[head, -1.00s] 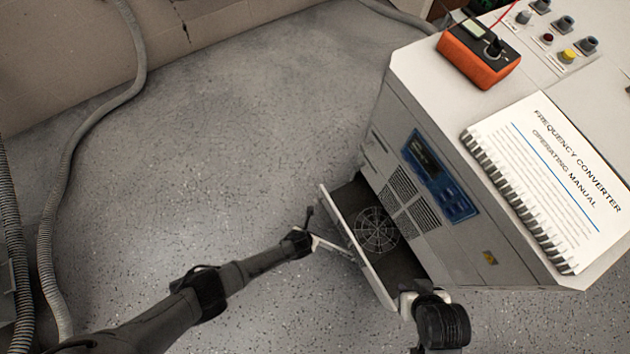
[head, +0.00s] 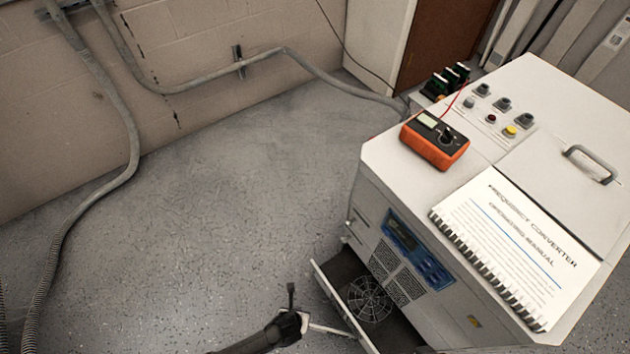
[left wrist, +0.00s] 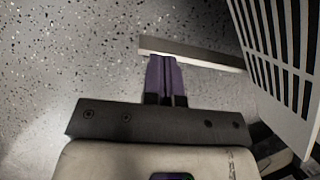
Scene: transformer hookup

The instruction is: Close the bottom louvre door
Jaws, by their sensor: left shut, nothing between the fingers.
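The bottom louvre door (head: 343,306) stands open at the foot of the white cabinet. The dark opening behind it shows a round fan grille (head: 368,300). My left gripper (head: 302,322) is low, just outside the door on its left. In the left wrist view my purple fingers (left wrist: 165,65) are shut and empty, with their tips at a light grey bar (left wrist: 190,52); I cannot tell whether they touch it. A slatted panel (left wrist: 280,60) shows at the right of that view. My right gripper is not in view.
The cabinet (head: 440,290) carries an orange multimeter (head: 435,140), a spiral-bound manual (head: 520,245) and several knobs on top. Grey conduits (head: 120,110) run along the wall at left.

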